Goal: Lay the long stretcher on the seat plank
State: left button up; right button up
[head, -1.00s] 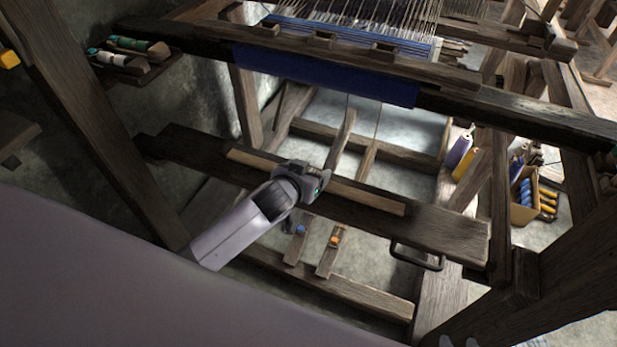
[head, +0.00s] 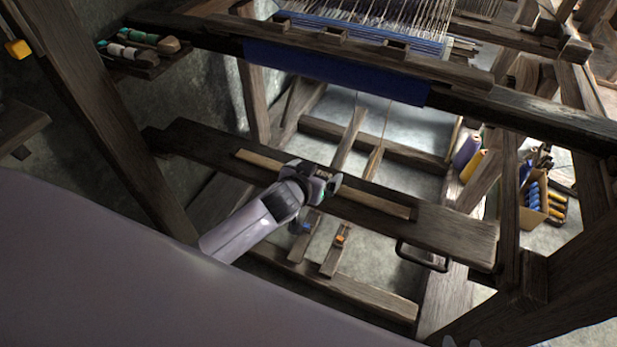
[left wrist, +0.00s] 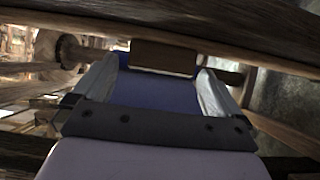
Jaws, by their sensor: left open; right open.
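The long stretcher (head: 382,201), a thin, lighter wooden strip, appears to lie lengthwise on the dark seat plank (head: 455,231). Its middle is hidden behind my left gripper. My left gripper (head: 327,180) is over the middle of the stretcher, open; I cannot tell whether its fingers touch the wood. In the left wrist view my gripper's two pale fingers (left wrist: 160,80) stand apart, with blue cloth and a wooden block beyond them. Only the tips of my right gripper (head: 462,342) show at the bottom edge of the head view, apart and empty.
The breast beam with blue cloth (head: 335,75) crosses above and behind the plank. A black handle (head: 422,260) sits at the plank's front right. Treadles (head: 333,258) lie below. Yarn cones (head: 468,152) and a spool box (head: 535,205) stand right; a shuttle shelf (head: 140,62) is upper left.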

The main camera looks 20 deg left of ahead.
pick_arm(q)
jog(key=p+v, duration=0.2)
jog(key=v, duration=1)
jog(key=s+f+m+h, duration=0.1)
jog(key=s+f, duration=0.3)
jog(key=s, duration=0.3)
jog(key=s+a+f+m+g, duration=0.1)
jog(key=s+f, duration=0.4)
jog(key=s, duration=0.2)
jog(key=shift+s+f+h, duration=0.2)
jog(key=shift+f+h, duration=0.05)
jog(key=shift+h, duration=0.15)
jog(key=shift+a+r, duration=0.1)
jog(key=shift+a, duration=0.05)
